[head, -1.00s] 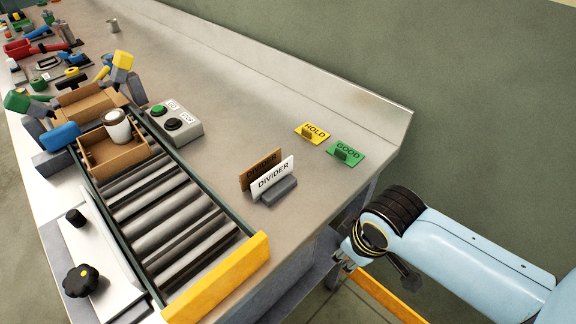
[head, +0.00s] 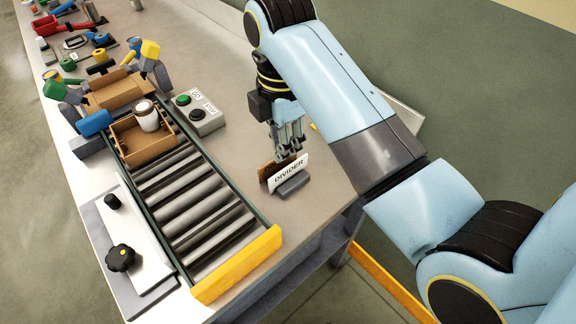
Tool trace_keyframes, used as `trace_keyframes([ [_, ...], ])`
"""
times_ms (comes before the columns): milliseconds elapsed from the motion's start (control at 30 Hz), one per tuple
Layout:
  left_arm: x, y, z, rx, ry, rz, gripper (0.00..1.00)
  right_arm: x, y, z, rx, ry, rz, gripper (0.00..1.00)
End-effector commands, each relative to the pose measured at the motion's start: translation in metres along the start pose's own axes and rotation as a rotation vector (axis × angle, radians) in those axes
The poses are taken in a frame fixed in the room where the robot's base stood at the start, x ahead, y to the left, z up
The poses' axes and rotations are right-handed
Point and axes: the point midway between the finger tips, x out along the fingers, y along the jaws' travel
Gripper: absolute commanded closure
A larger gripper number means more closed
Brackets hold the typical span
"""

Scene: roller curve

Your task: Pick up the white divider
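The white divider (head: 290,174) stands upright in a grey holder (head: 294,185) on the bench, right of the roller conveyor. A brown divider (head: 265,172) stands just behind it, partly hidden. My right gripper (head: 289,152) points down right above the two dividers. Its fingertips are close to their top edges; I cannot tell whether they touch or how far apart they are. My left gripper is not in view.
The roller conveyor (head: 190,205) ends at a yellow stop (head: 238,265). A cardboard tray (head: 150,150) with a white cup (head: 146,115) sits on the rollers. A button box (head: 199,115) stands behind. My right arm hides most of the sign area.

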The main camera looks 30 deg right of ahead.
Motion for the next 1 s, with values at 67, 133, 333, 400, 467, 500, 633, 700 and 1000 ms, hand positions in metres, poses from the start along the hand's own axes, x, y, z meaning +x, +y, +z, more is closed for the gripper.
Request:
trace_keyframes([
  [67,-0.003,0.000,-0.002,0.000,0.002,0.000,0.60,-0.009,0.006,-0.004,-0.070,0.005,-0.010,0.89],
  [133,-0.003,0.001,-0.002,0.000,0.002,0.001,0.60,-0.007,0.008,-0.006,-0.106,0.008,-0.019,0.89],
  [333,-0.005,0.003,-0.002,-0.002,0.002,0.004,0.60,0.025,0.008,-0.006,-0.121,0.008,-0.023,0.89],
  [400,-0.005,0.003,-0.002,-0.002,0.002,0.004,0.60,0.034,0.008,-0.007,-0.121,0.008,-0.021,0.89],
  [467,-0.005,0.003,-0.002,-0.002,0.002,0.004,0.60,0.040,0.008,-0.007,-0.120,0.009,-0.020,0.89],
  [500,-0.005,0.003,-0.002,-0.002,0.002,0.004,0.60,0.042,0.008,-0.007,-0.120,0.009,-0.019,0.89],
  [633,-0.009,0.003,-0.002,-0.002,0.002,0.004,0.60,0.054,0.008,-0.004,-0.120,0.008,-0.021,0.89],
  [700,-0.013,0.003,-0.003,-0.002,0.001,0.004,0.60,0.065,0.008,-0.001,-0.119,0.006,-0.022,0.89],
  [1000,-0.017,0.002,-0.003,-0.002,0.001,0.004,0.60,0.096,0.008,0.000,-0.118,0.009,-0.018,0.89],
])
